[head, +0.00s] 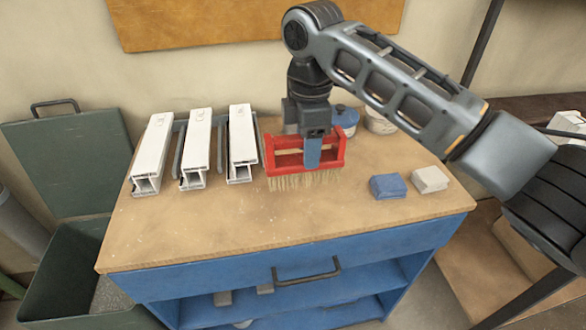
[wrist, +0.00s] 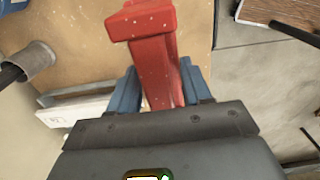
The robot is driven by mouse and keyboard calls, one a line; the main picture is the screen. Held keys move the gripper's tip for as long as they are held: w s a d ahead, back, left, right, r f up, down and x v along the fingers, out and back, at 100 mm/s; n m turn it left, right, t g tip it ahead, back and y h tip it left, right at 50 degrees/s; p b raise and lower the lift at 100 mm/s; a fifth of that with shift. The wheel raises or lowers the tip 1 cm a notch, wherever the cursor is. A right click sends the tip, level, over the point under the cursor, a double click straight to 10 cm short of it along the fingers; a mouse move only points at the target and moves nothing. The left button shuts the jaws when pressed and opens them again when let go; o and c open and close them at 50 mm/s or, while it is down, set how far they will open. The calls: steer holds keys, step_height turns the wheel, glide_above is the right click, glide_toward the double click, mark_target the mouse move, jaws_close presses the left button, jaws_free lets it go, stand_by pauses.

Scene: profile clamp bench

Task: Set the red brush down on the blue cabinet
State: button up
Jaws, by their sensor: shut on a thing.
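The red brush (head: 287,162) has a red frame and pale bristles pointing down. It is over the wooden top of the blue cabinet (head: 215,270), right of the white profiles. My gripper (head: 312,155) points down and is shut on the brush's red bar, with a blue finger showing in front. In the wrist view the red brush (wrist: 155,65) lies between the two blue fingers of my gripper (wrist: 160,88). The bristle tips are close to the cabinet top; I cannot tell whether they touch it.
Several white profiles (head: 197,150) lie at the back left of the top. A blue block (head: 388,186) and a white block (head: 429,179) sit at the right. A blue round container (head: 345,118) stands behind the brush. The front of the top is clear.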

mark_target(293, 173)
steer(key=a+f, duration=0.1)
steer(key=s+a, duration=0.1)
steer(key=shift+s+a+f, duration=0.2)
steer(key=shift+a+f, duration=0.1)
steer(key=shift+f, duration=0.05)
steer(key=shift+f+p, duration=0.55)
steer(key=shift+f, duration=1.5)
steer(key=shift+f, duration=0.15)
steer(key=o, duration=1.1)
steer(key=shift+c, duration=0.2)
step_height(293, 173, up, 12)
steer(key=shift+r+b, duration=0.2)
steer(key=shift+b, duration=0.65)
steer(key=shift+s+a+f, duration=0.1)
